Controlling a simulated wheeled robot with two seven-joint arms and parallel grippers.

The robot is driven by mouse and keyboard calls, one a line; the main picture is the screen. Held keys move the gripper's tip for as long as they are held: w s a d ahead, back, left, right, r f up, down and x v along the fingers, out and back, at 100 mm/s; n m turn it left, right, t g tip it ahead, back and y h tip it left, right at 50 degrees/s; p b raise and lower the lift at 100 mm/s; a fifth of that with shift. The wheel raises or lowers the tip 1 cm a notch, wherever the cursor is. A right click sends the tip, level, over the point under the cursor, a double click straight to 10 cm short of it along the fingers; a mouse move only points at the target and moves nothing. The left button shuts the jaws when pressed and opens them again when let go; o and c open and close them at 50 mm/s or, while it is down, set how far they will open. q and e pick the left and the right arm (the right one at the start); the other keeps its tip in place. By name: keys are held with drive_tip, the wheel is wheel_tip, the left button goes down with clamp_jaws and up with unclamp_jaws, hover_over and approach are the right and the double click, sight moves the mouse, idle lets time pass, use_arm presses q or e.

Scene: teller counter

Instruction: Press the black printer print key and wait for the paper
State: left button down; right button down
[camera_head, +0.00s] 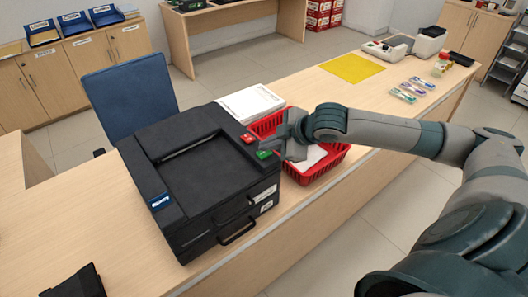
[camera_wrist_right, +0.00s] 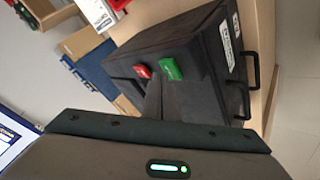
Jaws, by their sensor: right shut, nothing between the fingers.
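The black printer (camera_head: 200,170) stands on the wooden counter, its top recess empty of paper. A red key (camera_head: 246,138) and a green key (camera_head: 264,154) sit at its right top edge; they also show in the right wrist view as the red key (camera_wrist_right: 144,71) and green key (camera_wrist_right: 171,69). My right gripper (camera_head: 266,146) is shut and empty, its fingertips pointing left beside the two keys. In the wrist view the dark fingers end just below them. Whether they touch a key, I cannot tell. My left gripper is not in view.
A red basket (camera_head: 326,170) holding white paper stands right of the printer, partly behind my right gripper. A white paper stack (camera_head: 250,102) lies behind it. A yellow mat (camera_head: 352,67) lies further along the counter. A black object (camera_head: 75,283) lies at the lower left.

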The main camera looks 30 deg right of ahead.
sight(268, 154)
drive_tip(key=shift+f, duration=0.5)
idle(0.8)
drive_tip(key=shift+r+p, duration=0.9)
drive_tip(key=shift+p, duration=0.2)
wheel_tip(268, 154, up, 5)
drive_tip(key=p, duration=0.5)
idle(1.0)
